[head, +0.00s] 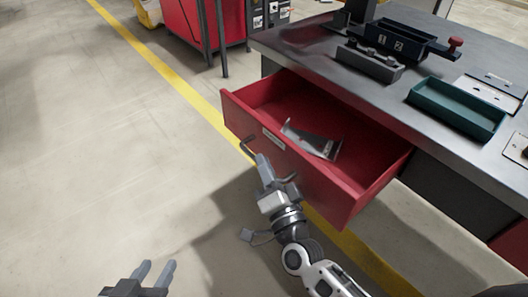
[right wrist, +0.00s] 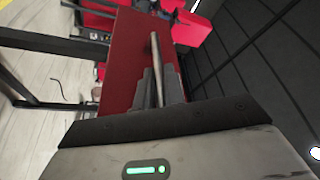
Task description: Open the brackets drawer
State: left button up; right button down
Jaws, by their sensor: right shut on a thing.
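The red brackets drawer (head: 340,190) stands pulled out from under the workbench, its inside showing in the head view. A grey metal bracket (head: 312,140) lies in it. A label (head: 274,138) and a bar handle (head: 247,148) are on its front. My right gripper (head: 262,160) is at the handle and shut on it. In the right wrist view the fingers (right wrist: 160,88) close around the handle bar (right wrist: 156,58) in front of the red drawer face (right wrist: 128,62). My left gripper (head: 156,272) is low at the left, empty, its fingers apart, away from the drawer.
On the workbench top (head: 300,50) are a dark blue bin (head: 400,42), a grey block fixture (head: 370,62), a green tray (head: 456,108) and light plates (head: 492,95). A red cabinet (head: 200,22) stands behind. The floor left of the drawer is clear, with a yellow line (head: 165,65).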

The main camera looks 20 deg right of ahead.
pick_arm(q)
jog(key=shift+s+a+r, duration=0.1)
jog(key=shift+a+r, duration=0.15)
pick_arm(e)
jog(key=shift+s+a, duration=0.15)
jog(key=shift+a, duration=0.1)
jog(key=c, duration=1.5)
grip_release()
